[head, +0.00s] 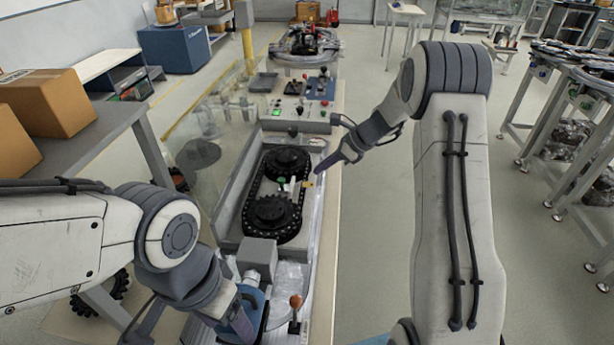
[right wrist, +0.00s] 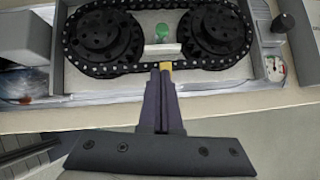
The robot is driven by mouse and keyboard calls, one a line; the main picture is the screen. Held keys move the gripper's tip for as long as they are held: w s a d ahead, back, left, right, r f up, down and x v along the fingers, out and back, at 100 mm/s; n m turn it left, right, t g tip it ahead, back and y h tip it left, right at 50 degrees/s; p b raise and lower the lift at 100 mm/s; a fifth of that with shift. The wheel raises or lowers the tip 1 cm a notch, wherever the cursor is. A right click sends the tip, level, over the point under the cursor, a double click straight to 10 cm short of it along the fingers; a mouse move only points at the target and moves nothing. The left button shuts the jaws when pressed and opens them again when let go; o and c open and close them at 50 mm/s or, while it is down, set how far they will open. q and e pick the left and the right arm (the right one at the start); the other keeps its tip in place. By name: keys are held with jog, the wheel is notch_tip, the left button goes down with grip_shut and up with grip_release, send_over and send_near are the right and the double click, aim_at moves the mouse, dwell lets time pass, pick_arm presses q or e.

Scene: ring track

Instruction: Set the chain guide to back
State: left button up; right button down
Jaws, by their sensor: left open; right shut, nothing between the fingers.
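The black chain (head: 249,190) loops around two dark sprockets (head: 285,161) in a grey tray on the bench. Between the sprockets are a green knob (head: 281,179) and a pale bar, which look like parts of the chain guide. They also show in the right wrist view, the green knob (right wrist: 162,32) above the pale bar (right wrist: 168,49). A small yellow piece (right wrist: 165,66) is at the chain's near edge. My right gripper (right wrist: 160,71) is shut and empty, its tips beside the yellow piece; contact is unclear. My left gripper (head: 246,329) is open near the front of the bench.
A control panel with a lit green button (head: 277,112) stands behind the tray. A small lever with an orange knob (head: 295,301) stands near my left gripper. A gauge (right wrist: 276,67) is at the right in the right wrist view.

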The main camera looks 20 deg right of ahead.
jog(key=shift+v, duration=1.5)
jog(key=shift+a, duration=0.1)
